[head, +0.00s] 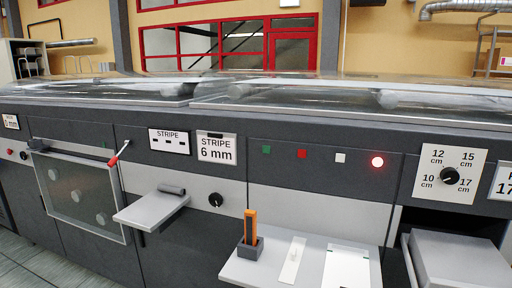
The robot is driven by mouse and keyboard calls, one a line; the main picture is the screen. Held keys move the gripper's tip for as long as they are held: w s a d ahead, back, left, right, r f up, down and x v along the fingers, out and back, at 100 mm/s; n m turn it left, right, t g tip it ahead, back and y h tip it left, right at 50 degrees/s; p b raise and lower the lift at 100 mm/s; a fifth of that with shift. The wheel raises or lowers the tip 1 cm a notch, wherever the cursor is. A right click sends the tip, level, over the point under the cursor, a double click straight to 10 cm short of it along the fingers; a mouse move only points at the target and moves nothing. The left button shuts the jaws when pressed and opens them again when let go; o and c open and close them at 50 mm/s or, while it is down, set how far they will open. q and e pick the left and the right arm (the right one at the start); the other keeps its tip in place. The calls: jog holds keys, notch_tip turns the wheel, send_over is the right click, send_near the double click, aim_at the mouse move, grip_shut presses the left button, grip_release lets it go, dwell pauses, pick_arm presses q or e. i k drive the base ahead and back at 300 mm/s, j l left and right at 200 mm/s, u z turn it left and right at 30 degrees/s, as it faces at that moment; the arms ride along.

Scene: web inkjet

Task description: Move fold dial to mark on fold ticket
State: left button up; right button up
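The fold dial (450,175) is a black knob on a white plate at the right of the machine front. The plate is marked 10 cm, 12 cm, 15 cm and 17 cm around the knob. The knob is too small to tell surely which mark its pointer faces. A white ticket (504,182) at the right edge is cut off by the frame. It shows a letter that looks like F and the number 17, and the rest is hidden. Neither of my grippers is in view.
Stripe cards (216,148) and another black knob (215,199) are left of centre. A red light (377,162) glows beside several small squares. A grey shelf (262,268) juts out below, holding an orange tool (250,226) in a holder. A grey box (460,262) protrudes below the dial.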

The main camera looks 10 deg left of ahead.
aim_at(450, 175)
jog(key=i+j+u, duration=0.15)
jog(key=i, duration=0.25)
jog(key=i+j+u, duration=0.1)
jog(key=i, duration=0.3)
jog(key=k+j+z, duration=0.15)
jog(key=z, duration=1.35)
